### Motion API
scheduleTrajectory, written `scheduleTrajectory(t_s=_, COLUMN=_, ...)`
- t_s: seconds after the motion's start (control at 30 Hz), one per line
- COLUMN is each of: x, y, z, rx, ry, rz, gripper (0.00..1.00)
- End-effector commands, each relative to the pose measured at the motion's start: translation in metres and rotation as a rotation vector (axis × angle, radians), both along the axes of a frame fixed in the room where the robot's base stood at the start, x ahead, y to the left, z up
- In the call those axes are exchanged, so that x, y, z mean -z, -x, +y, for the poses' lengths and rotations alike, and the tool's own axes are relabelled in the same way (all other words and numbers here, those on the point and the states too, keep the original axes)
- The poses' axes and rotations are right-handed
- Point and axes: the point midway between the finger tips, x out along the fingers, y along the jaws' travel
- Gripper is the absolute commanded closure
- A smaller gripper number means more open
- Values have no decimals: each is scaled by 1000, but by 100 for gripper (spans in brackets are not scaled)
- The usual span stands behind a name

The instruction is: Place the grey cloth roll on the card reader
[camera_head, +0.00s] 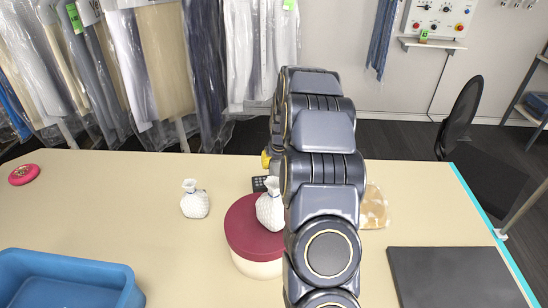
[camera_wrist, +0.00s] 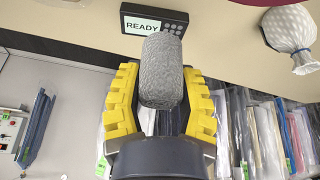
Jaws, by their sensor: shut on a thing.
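The grey cloth roll (camera_wrist: 162,72) is held between the yellow-padded fingers of my gripper (camera_wrist: 160,85) in the wrist view. The card reader (camera_wrist: 178,27), a dark box with a lit READY screen and keys, lies on the table just beyond the roll's far end. The roll overlaps its lower edge in the picture; I cannot tell whether they touch. In the head view the card reader (camera_head: 259,184) shows partly behind the red-lidded box. A bit of my gripper's yellow (camera_head: 265,160) shows behind it; my arm hides the roll there.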

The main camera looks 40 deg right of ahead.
Motion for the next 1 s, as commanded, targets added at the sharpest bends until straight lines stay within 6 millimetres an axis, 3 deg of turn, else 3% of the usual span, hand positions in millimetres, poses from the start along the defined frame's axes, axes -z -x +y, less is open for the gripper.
scheduleTrajectory(t_s=0.13, x=-5, y=7, z=4, rx=1, ry=4, rz=-3, gripper=87)
scheduleTrajectory(t_s=0.27, x=-4, y=1, z=-2, rx=5, ry=5, rz=0, gripper=87)
scheduleTrajectory(t_s=0.63, x=12, y=-54, z=-45, rx=11, ry=11, rz=-1, gripper=87)
scheduleTrajectory(t_s=1.0, x=24, y=-80, z=-56, rx=-2, ry=4, rz=-5, gripper=87)
